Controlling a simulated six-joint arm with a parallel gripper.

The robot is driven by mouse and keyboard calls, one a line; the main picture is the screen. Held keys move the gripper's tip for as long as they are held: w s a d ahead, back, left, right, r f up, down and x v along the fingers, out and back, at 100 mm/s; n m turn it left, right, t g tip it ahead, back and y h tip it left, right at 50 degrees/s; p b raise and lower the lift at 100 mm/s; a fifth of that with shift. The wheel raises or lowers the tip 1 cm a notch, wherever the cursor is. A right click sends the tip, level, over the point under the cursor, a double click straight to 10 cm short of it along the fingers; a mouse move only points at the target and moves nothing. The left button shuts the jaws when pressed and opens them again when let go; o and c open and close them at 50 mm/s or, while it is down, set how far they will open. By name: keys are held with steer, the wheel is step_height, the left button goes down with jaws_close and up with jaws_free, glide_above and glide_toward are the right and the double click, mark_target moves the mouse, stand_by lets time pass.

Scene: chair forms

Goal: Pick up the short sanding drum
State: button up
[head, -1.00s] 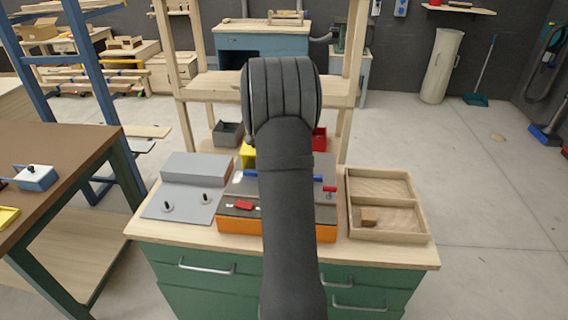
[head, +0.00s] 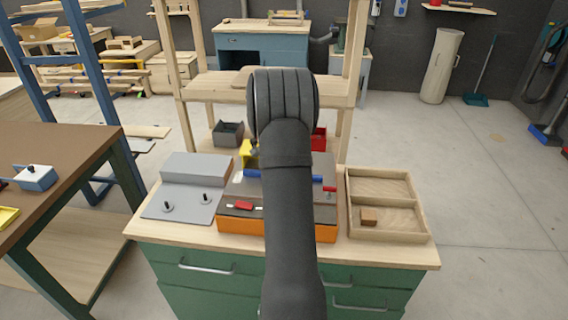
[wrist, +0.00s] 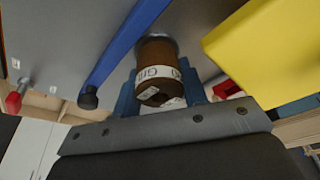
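The sanding drum (wrist: 158,68) is a short brown cylinder with a white printed band in the wrist view. A grey round piece shows at its far end, against a grey surface. My gripper (wrist: 160,68) has blue fingers on both sides of the drum, very close to its sides. I cannot tell whether they touch it. In the head view my arm hides the gripper and the drum. Whether another drum is about cannot be seen.
A blue bar (wrist: 125,50) runs left of the drum and a yellow block (wrist: 270,50) stands close on its right. A red-handled piece (wrist: 14,101) is farther left. In the head view, a wooden tray (head: 425,230) with a small block sits right of the orange-sided box (head: 240,227).

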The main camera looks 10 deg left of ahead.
steer(key=shift+c, duration=0.6)
steer(key=shift+r, duration=0.1)
